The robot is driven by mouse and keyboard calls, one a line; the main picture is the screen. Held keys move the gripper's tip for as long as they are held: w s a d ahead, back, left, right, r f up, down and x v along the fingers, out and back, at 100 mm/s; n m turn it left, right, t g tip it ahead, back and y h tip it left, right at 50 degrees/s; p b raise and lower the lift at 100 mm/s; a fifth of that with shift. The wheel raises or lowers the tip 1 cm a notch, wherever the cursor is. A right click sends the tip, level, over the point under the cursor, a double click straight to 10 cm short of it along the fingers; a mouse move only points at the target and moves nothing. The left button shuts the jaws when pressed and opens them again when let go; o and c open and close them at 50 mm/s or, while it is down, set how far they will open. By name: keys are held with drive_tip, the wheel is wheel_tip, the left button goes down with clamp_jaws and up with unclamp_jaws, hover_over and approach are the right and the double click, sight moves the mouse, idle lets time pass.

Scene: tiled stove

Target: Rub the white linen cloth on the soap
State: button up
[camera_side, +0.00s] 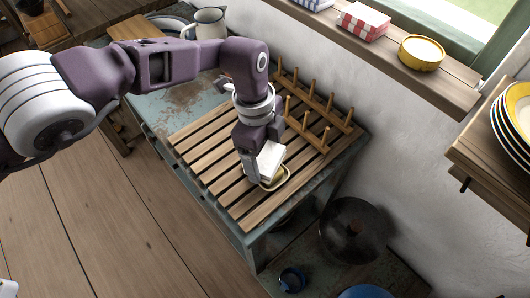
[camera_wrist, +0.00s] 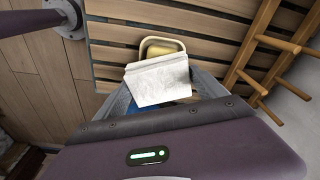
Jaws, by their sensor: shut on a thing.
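The white linen cloth (camera_wrist: 158,80) is a folded pad held between the fingers of my gripper (camera_wrist: 165,105). It also shows in the side view (camera_side: 269,159), in front of the gripper at the end of the arm. The soap (camera_wrist: 160,47) is a yellowish block in a shallow cream dish (camera_wrist: 146,42) on the slatted wooden rack. The near part of the dish and soap is hidden behind the cloth. The cloth is over or beside the near edge of the dish; I cannot tell whether it touches the soap.
The slatted rack (camera_side: 212,160) lies on a worn blue-grey table. A peg rack (camera_side: 318,118) stands along its wall side, close to my gripper. A white jug (camera_side: 210,22) is at the table's far end. The left slats are clear.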

sight(265, 155)
drive_tip(key=shift+r, duration=3.25)
